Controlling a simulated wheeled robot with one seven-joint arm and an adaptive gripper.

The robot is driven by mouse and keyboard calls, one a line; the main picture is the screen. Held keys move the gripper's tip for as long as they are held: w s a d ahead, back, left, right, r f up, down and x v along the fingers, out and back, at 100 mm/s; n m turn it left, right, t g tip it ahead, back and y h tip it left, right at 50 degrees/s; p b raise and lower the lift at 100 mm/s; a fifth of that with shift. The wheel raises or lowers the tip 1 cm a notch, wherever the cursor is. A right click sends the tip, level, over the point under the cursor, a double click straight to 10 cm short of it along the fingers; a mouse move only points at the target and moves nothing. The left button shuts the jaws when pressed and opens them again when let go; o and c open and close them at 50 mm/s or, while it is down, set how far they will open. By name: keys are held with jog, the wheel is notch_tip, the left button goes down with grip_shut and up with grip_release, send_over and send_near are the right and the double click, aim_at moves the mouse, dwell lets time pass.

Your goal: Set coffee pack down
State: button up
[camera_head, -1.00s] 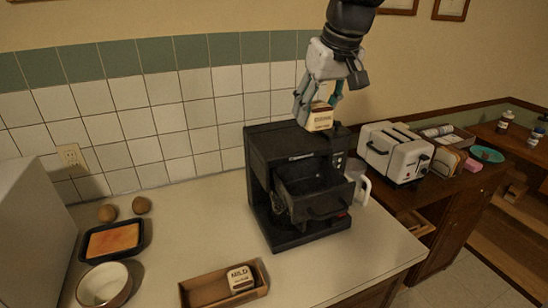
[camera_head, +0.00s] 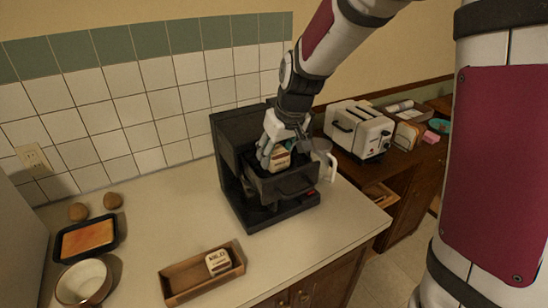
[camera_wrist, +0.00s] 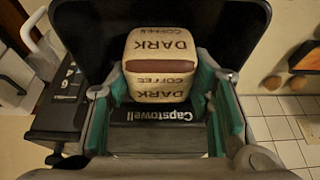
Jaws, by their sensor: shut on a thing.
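The coffee pack (camera_head: 279,159) is a small cream block with a brown band; in the wrist view the pack (camera_wrist: 160,72) reads "DARK COFFEE". My gripper (camera_head: 284,151) is shut on it, with a teal-padded finger on each side in the wrist view. The pack is at the opening of the pulled-out drawer (camera_head: 290,189) of the black coffee machine (camera_head: 232,135). Whether it touches the drawer floor is hidden. A second pack (camera_head: 218,262), marked "MILD", lies in a wooden tray (camera_head: 172,291) on the counter.
A glass-like jug (camera_head: 325,158) stands right of the machine, and a white toaster (camera_head: 358,130) is beyond it. The counter between is clear.

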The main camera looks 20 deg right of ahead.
jog(key=shift+f, duration=1.2)
jog(key=shift+f, duration=0.15)
jog(key=o, duration=0.9)
jog(key=shift+o, duration=0.2)
